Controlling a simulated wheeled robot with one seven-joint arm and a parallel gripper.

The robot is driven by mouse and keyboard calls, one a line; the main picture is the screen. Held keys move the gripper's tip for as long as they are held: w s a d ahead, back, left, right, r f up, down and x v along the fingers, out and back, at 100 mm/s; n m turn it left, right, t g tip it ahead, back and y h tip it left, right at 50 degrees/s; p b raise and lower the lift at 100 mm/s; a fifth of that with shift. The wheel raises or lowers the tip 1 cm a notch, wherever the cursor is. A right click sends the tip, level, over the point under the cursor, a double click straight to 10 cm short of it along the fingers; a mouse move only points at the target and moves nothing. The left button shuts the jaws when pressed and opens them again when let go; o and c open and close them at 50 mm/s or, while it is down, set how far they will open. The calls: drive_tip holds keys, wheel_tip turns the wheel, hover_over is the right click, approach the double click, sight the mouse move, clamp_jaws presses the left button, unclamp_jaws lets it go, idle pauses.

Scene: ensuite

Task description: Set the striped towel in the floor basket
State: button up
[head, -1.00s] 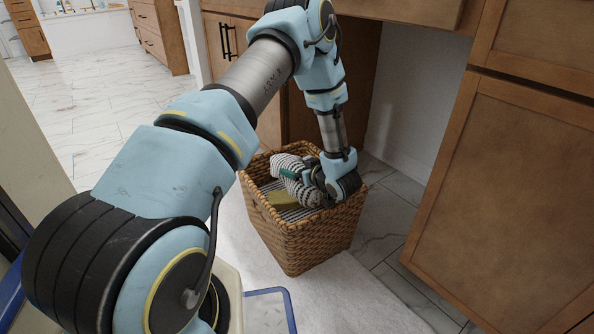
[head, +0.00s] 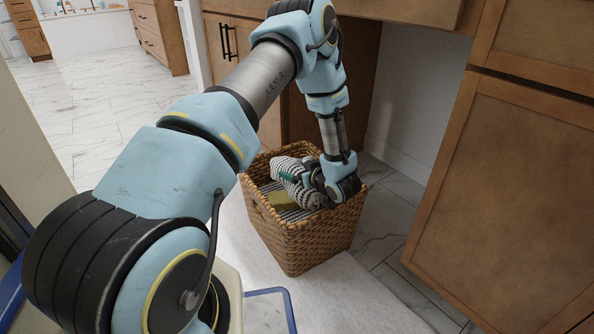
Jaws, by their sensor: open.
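The wicker floor basket (head: 300,241) stands upright on a pale mat in front of the cabinets. The striped towel (head: 287,165), black and white and bunched up, is inside the basket's opening near its back, level with the rim or a little below. My gripper (head: 311,187) reaches down into the basket from above, right against the towel's right side. Its jaws are open, but the fingertips are largely hidden by the towel and my wrist. I cannot tell whether they still touch the towel. A dark green strip shows across the towel.
An olive-coloured item (head: 280,199) and flat striped cloth lie lower in the basket. A wooden cabinet door (head: 510,190) stands close on the right, and a counter edge overhangs behind. Tiled floor (head: 110,130) is clear at the left.

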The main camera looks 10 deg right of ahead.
drive_tip(key=p+v, duration=0.1)
drive_tip(key=v, duration=0.3)
drive_tip(key=p+v, duration=0.1)
drive_tip(key=v, duration=0.3)
drive_tip(key=p+v, duration=0.2)
drive_tip(key=v, duration=0.2)
drive_tip(key=shift+r, duration=0.4)
drive_tip(key=w+a+r+m+g+h, duration=0.2)
drive_tip(key=w+a+r+g+h, duration=0.2)
drive_tip(key=w+r+h, duration=0.45)
drive_tip(key=s+a+r+m+g+y, duration=0.1)
drive_tip(key=s+a+r+g, duration=0.2)
drive_tip(key=s+a, duration=0.6)
drive_tip(key=s+a+r+m+g+y, duration=0.2)
drive_tip(key=s+a+r+g, duration=0.2)
drive_tip(key=s+a, duration=0.6)
wheel_tip(320, 180, up, 3)
drive_tip(key=shift+s+a+f, duration=0.1)
drive_tip(key=shift+s+a, duration=0.15)
drive_tip(key=shift+a, duration=0.95)
drive_tip(key=shift+y, duration=0.25)
wheel_tip(320, 180, up, 39)
drive_tip(key=p, duration=3.9)
